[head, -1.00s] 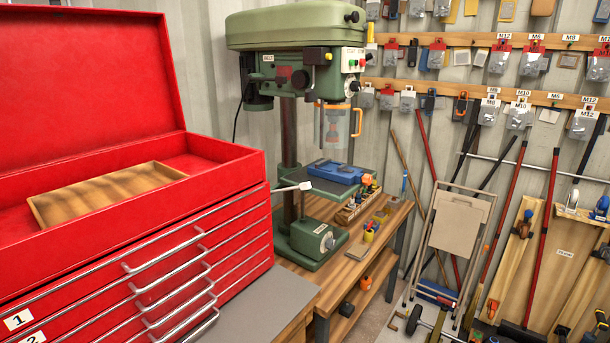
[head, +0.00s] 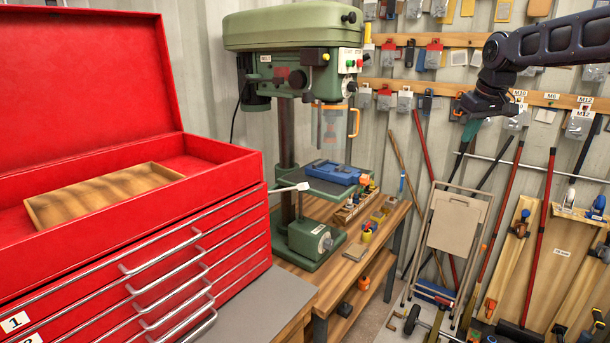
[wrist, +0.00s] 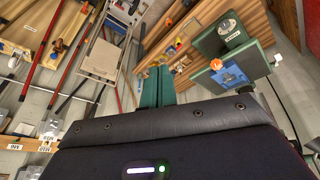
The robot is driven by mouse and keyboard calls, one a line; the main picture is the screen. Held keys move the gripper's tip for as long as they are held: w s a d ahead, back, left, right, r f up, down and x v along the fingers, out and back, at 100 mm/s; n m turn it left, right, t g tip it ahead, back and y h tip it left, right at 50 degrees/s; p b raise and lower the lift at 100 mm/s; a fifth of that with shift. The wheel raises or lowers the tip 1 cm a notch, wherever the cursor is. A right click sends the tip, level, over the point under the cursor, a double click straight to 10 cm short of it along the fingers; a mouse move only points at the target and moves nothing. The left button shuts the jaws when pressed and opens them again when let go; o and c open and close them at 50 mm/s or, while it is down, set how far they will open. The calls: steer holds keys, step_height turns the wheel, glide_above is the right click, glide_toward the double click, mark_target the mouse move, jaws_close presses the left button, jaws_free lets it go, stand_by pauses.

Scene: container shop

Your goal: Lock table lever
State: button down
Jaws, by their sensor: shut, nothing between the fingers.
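The green drill press (head: 290,30) stands on a wooden bench. Its work table (head: 318,187) is partway up the column (head: 288,135) and carries a blue vise (head: 333,171). A pale lever (head: 290,188) sticks out to the left of the column at table height; I take it as the table lever. In the wrist view the table (wrist: 250,65), vise (wrist: 231,76) and lever tip (wrist: 278,58) show at upper right. My gripper (head: 470,130) is in front of the wall at right, well away from the lever. Its teal fingers (wrist: 157,80) are shut and empty.
A red tool chest (head: 215,215) with drawer handles stands close left of the press. A clear guard (head: 331,127) hangs under the drill head. A folding cart (head: 450,235) and long poles lean by the wall. The air between my gripper and the press looks clear.

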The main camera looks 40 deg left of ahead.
steer(key=s+a+f+n+g, duration=0.1)
steer(key=s+a, duration=0.3)
steer(key=a, duration=0.9)
steer(key=s+a+f+n+g+y, duration=0.1)
steer(key=s+a+n, duration=0.3)
steer(key=a, duration=1)
steer(key=s+a+f+n+g, duration=0.1)
steer(key=s+a, duration=0.5)
steer(key=a, duration=0.8)
steer(key=shift+f+n, duration=0.7)
steer(key=shift+f, duration=0.05)
steer(key=shift+f, duration=0.1)
steer(key=x, duration=0.9)
steer(key=shift+a+f, duration=0.25)
steer(key=f, duration=0.1)
steer(key=d+f, duration=0.1)
steer(key=f, duration=0.1)
steer(key=shift+d, duration=0.1)
steer(key=shift+d+f, duration=0.2)
steer(key=shift+f, duration=0.25)
